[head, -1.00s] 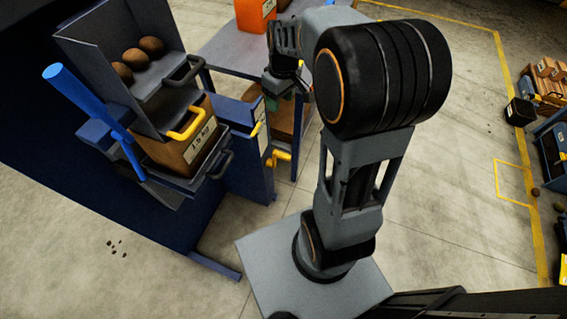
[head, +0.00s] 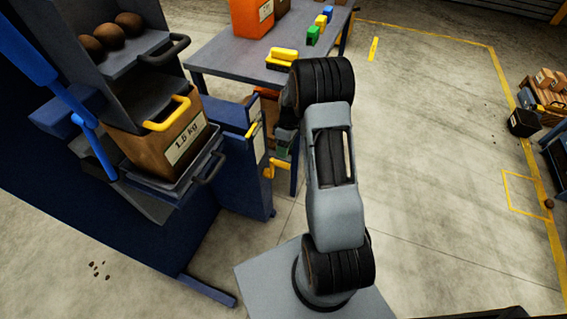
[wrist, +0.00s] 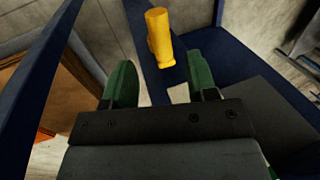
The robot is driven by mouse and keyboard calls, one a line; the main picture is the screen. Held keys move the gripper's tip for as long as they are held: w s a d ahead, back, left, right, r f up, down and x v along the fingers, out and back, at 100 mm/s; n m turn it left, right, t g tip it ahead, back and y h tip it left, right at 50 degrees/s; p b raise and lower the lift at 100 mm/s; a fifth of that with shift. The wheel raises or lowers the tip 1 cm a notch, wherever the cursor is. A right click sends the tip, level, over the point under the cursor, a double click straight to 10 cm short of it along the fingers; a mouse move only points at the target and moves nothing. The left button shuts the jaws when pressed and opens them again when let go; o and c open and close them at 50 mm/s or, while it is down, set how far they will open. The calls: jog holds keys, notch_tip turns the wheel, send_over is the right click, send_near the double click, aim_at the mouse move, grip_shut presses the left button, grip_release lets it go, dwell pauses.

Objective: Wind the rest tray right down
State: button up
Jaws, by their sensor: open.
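The rest tray (head: 176,187) is the dark grey tray under a brown box (head: 158,138) marked 1.5 kg, on the blue grader stand. A yellow crank handle (head: 280,166) sticks out low at the stand's right side. In the wrist view the yellow crank grip (wrist: 159,36) stands ahead of my open gripper (wrist: 152,82), roughly between its green fingers and nearer the right one. I see no contact with it. In the head view my gripper is mostly hidden behind my arm, just above the crank.
A grey chute (head: 140,65) with several potatoes sits above the box. A blue-legged table (head: 225,62) with an orange box (head: 250,16) stands behind. A blue post and panel flank my gripper in the wrist view.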

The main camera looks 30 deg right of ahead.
jog(key=shift+b+x, duration=0.4)
jog(key=shift+x, duration=2.8)
jog(key=shift+c, duration=0.5)
grip_shut()
